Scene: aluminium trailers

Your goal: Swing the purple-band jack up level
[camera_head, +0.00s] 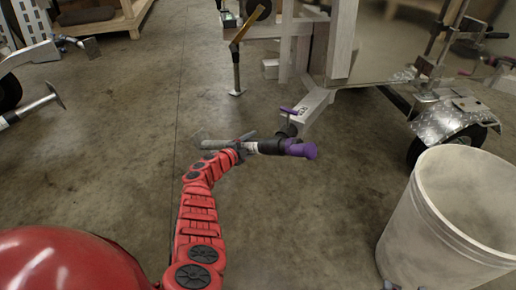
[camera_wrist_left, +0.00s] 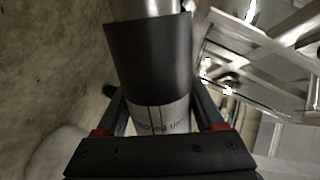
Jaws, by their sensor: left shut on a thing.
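The purple-band jack lies across the picture in the head view, with its purple end (camera_head: 302,149) at the right and its grey foot (camera_head: 203,139) at the left. It looks close to lying flat, beside the trailer's tongue (camera_head: 308,108). A small purple handle (camera_head: 289,111) shows above it by the tongue. My left gripper (camera_head: 245,147) is shut on the jack's tube. In the left wrist view the fingers (camera_wrist_left: 163,125) straddle the tube at a white label (camera_wrist_left: 160,118), below a black sleeve (camera_wrist_left: 150,55). My right gripper is not in view.
A large whitish bin (camera_head: 447,215) stands at the right front. A trailer wheel with a checker-plate fender (camera_head: 445,122) is behind it. Another jack (camera_head: 237,60) stands at the back. Metal trailer parts (camera_head: 30,105) reach in at the left. The concrete floor between is clear.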

